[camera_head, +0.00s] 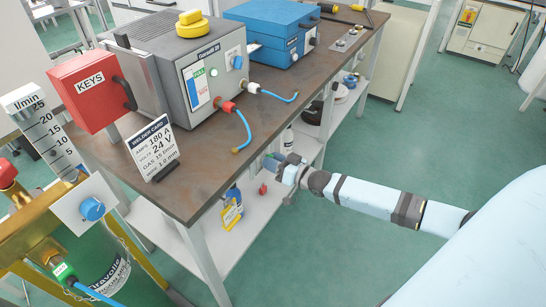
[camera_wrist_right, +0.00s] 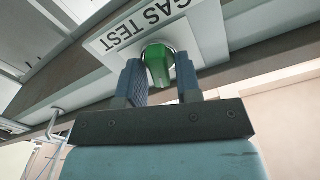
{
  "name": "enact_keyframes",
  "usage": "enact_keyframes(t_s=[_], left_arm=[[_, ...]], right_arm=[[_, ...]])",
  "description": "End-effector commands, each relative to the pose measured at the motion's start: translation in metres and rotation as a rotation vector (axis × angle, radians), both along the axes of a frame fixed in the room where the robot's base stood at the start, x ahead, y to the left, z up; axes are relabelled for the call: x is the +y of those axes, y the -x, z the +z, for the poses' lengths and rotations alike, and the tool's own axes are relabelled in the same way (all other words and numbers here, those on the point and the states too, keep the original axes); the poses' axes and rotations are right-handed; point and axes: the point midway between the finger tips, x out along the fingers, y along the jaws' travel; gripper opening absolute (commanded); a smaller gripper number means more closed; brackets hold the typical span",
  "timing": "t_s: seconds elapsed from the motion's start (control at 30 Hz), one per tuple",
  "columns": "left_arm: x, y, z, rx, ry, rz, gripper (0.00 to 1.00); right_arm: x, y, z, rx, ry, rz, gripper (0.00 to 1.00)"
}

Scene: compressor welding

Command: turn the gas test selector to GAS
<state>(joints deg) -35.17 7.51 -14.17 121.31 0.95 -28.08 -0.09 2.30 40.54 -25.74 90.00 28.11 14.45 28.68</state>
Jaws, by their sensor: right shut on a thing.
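The gas test selector is a green knob (camera_wrist_right: 158,69) on a white plate (camera_wrist_right: 205,35) lettered GAS TEST, seen in the right wrist view. The plate is mounted on the edge of the bench. My right gripper (camera_wrist_right: 160,84) has its two fingers on either side of the knob and is shut on it. In the head view my right gripper (camera_head: 274,163) is at the bench's front edge, and the knob is mostly hidden there. I cannot tell which position the knob points to. My left gripper is not in view.
The brown bench (camera_head: 200,185) carries a grey welder (camera_head: 165,70), a red KEYS box (camera_head: 92,90), a welder card (camera_head: 153,148) and a blue case (camera_head: 275,30). A green gas cylinder (camera_head: 100,255) stands at lower left. The green floor on the right is clear.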

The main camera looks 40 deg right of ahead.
Motion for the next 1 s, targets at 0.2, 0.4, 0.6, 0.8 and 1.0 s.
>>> enact_keyframes(t_s=[0.2, 0.4, 0.6, 0.8, 1.0], left_arm=[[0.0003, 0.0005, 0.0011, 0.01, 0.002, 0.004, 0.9], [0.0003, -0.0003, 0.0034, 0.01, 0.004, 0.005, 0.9], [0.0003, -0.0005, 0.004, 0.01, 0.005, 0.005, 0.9], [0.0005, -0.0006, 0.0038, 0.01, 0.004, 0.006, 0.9], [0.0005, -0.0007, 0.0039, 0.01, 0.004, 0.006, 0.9]], right_arm=[[-0.0004, 0.0003, 0.0002, 0.046, -0.108, 0.0, 0.08], [-0.0008, 0.0001, -0.0008, 0.069, -0.163, 0.001, 0.08], [-0.0007, 0.0001, -0.0013, 0.077, -0.181, 0.001, 0.08], [-0.0007, 0.0002, -0.0014, 0.077, -0.182, 0.001, 0.08], [-0.0007, 0.0003, -0.0013, 0.077, -0.182, 0.001, 0.43]])
